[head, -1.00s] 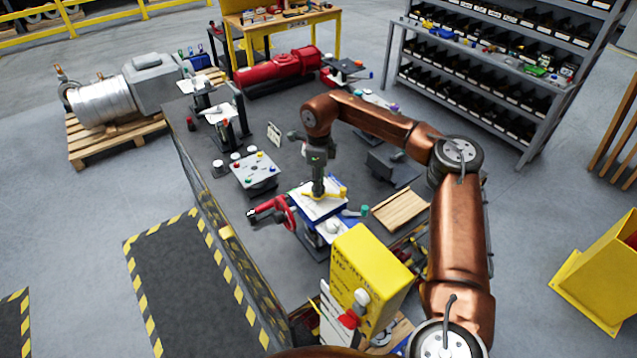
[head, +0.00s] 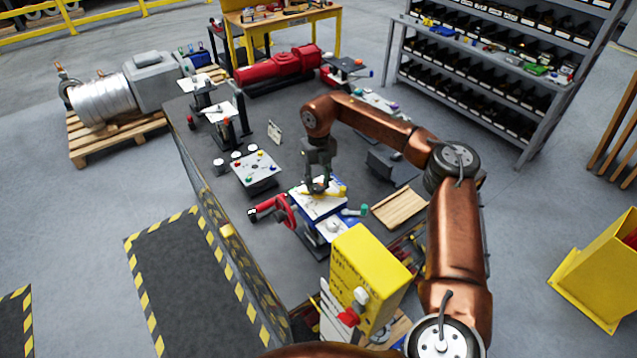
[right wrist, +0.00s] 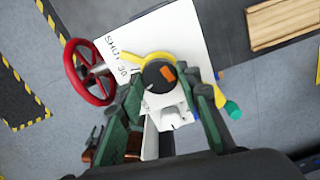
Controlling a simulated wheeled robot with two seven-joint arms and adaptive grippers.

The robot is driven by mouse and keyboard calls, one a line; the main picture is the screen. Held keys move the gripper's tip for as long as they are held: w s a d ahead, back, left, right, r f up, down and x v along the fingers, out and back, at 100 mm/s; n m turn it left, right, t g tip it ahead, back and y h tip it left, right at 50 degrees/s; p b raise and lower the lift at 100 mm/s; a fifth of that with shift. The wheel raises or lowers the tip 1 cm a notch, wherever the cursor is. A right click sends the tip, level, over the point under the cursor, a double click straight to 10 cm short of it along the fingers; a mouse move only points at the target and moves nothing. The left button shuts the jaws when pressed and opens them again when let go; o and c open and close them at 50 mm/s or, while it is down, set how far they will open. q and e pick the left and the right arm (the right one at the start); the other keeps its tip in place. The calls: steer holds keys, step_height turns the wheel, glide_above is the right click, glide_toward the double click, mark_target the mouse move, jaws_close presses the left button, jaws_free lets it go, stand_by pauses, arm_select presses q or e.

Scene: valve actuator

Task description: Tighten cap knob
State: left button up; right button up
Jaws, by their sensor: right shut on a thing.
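The cap knob (right wrist: 158,75) is a round black knob with an orange mark, in the right wrist view. It sits above a white plate (right wrist: 180,40) marked "SHUT" and "30", with a yellow lever (right wrist: 146,57) around its base. My right gripper (head: 318,187) points down over this plate in the head view. Its two green fingers (right wrist: 163,82) stand on either side of the knob and are shut on it. In the head view the gripper mostly hides the knob. My left gripper is not in view.
A red handwheel (head: 284,211) stands just left of the plate. A yellow box (head: 365,275) stands close in front, and a wooden board (head: 398,208) lies to the right. A button panel (head: 256,167) is at the left on the dark bench.

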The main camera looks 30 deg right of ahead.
mark_target(318, 186)
steer(key=shift+w+r+m, duration=0.1)
steer(key=shift+r+m, duration=0.05)
steer(key=shift+m, duration=1.45)
steer(key=o, duration=0.8)
steer(key=shift+c, duration=0.2)
steer(key=o, duration=0.4)
step_height(318, 186, up, 12)
